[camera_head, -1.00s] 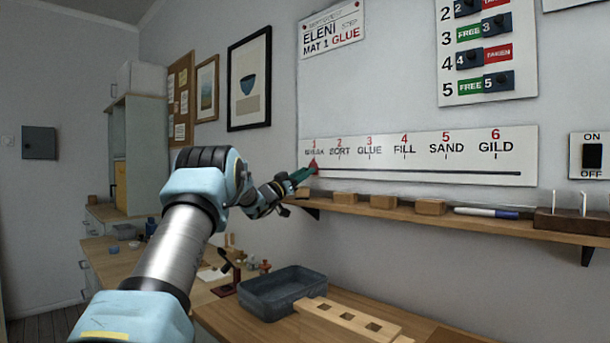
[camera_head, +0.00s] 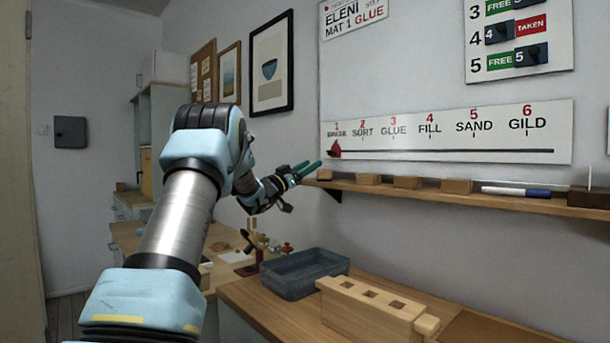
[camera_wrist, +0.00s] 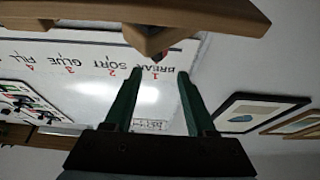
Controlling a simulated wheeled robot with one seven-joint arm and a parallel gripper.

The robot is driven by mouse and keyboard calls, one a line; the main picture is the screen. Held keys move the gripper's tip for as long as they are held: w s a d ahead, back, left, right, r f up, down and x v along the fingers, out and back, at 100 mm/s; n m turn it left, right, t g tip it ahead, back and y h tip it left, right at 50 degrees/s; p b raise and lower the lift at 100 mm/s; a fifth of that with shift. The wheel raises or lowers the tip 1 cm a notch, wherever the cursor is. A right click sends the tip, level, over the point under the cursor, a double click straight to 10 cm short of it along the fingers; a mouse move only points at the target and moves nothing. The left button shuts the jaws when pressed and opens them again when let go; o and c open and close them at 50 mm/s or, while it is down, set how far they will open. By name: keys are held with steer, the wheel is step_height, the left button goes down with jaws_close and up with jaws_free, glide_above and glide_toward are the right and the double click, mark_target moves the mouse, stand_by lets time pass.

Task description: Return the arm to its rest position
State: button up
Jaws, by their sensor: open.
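My gripper (camera_head: 309,168) has green fingers and is at the left end of the wall shelf (camera_head: 440,192), just below the step strip. In the wrist view my gripper (camera_wrist: 155,78) is open, its two fingers apart with nothing between them. My arm stretches from the lower left of the head view up to the shelf end. A red pointer (camera_head: 334,148) sits at the strip's left end, under step 1, apart from the fingers in the head view.
Wooden blocks (camera_head: 407,182) and a marker (camera_head: 515,191) lie on the shelf. Below are a grey tray (camera_head: 290,285) and a wooden block with square holes (camera_head: 370,305) on the bench. Framed pictures (camera_head: 271,66) hang on the left. The air between shelf and bench looks clear.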

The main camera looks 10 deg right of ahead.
steer(key=shift+v, duration=1.1)
steer(key=s+a+f+n+y+p, duration=0.4)
steer(key=s+a+f+n+y, duration=0.55)
steer(key=a+f+y, duration=0.55)
steer(key=s+a+f+g+y, duration=0.1)
steer(key=s+a+f+g, duration=0.1)
steer(key=s, duration=0.8)
steer(key=s+a+f+g+y+p, duration=0.1)
steer(key=s+f+g, duration=0.3)
steer(key=s, duration=0.7)
steer(key=s+a+f+g+y+p, duration=0.1)
steer(key=s+a+f+g, duration=0.3)
steer(key=s, duration=0.7)
steer(key=shift+s+n+g+y, duration=0.2)
steer(key=shift+n+g+y, duration=0.1)
steer(key=shift+n, duration=0.05)
